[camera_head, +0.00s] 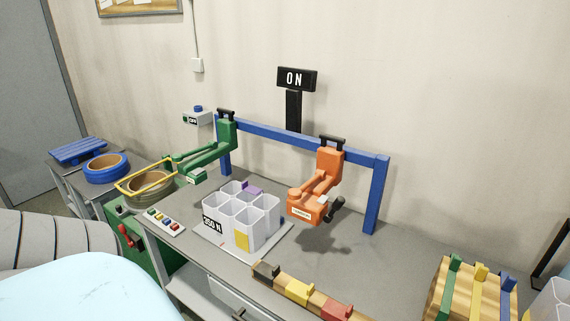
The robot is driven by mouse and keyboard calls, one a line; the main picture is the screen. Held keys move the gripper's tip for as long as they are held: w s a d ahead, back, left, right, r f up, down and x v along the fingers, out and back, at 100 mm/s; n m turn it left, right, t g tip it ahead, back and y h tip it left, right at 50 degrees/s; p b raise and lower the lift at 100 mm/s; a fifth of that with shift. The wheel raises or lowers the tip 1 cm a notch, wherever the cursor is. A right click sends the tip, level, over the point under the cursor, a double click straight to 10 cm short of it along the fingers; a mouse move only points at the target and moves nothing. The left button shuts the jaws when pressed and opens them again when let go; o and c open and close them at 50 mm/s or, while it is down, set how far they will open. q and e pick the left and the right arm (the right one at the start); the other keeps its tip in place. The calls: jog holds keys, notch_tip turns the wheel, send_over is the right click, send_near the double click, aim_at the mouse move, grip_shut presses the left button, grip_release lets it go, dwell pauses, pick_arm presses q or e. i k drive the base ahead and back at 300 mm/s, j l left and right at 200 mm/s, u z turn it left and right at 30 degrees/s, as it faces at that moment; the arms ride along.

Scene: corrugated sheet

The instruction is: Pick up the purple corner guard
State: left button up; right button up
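A small purple piece (252,187), which looks like the purple corner guard, shows at the back of a white holder with several open compartments (212,205) on the grey bench. Only its top shows above the compartment walls; the rest is hidden, and I cannot tell exactly which compartment it is in. A yellow piece (242,241) shows at the holder's front. Neither of my grippers is in view.
A blue frame (376,195) stands behind the holder, with a green tool (222,135) and an orange tool (312,195) hanging from it. A wooden rail with black, yellow (300,291) and red pieces lies in front. Bench between is clear.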

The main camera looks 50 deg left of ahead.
aim_at(248, 188)
jog(key=j+z, duration=0.2)
jog(key=j, duration=0.15)
jog(key=k+j+z, duration=0.4)
jog(key=j, duration=0.25)
jog(key=k+j+z, duration=0.1)
jog(key=j, duration=0.25)
jog(key=k+j+z, duration=0.15)
jog(key=j, duration=0.15)
jog(key=k+j+z, duration=0.1)
jog(key=j, duration=0.25)
jog(key=k+j, duration=0.3)
jog(key=j, duration=0.15)
jog(key=k+j+z, duration=0.1)
jog(key=k+j, duration=0.25)
jog(key=j, duration=0.15)
